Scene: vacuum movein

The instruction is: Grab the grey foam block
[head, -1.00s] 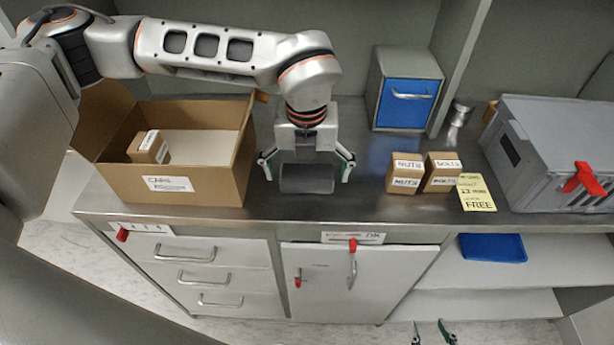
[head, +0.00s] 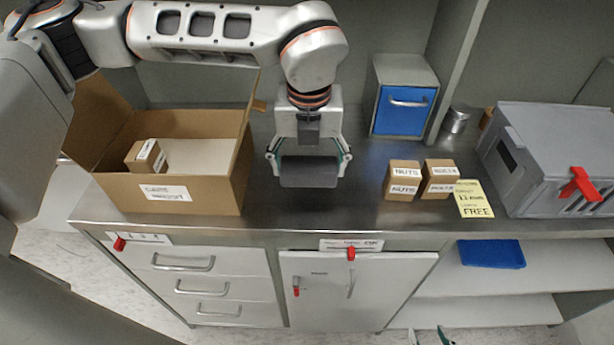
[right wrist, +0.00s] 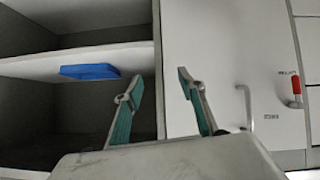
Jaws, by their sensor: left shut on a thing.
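The grey foam block (head: 309,172) is a dark grey block in the middle of the head view. My left gripper (head: 309,162) comes down over it from above and is shut on it, with a finger at each end. The block appears a little above the steel counter; its underside is hidden. My right gripper (right wrist: 158,82) is open and empty in the right wrist view, in front of the cabinet. Only its fingertips (head: 430,338) show at the bottom edge of the head view.
An open cardboard box (head: 205,196) holding a small carton (head: 146,157) stands left of the block. Two small cartons (head: 403,178), a yellow note (head: 473,199), a blue-fronted box (head: 404,108) and a grey case (head: 545,150) stand right. A blue tray (head: 491,251) lies on the shelf below.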

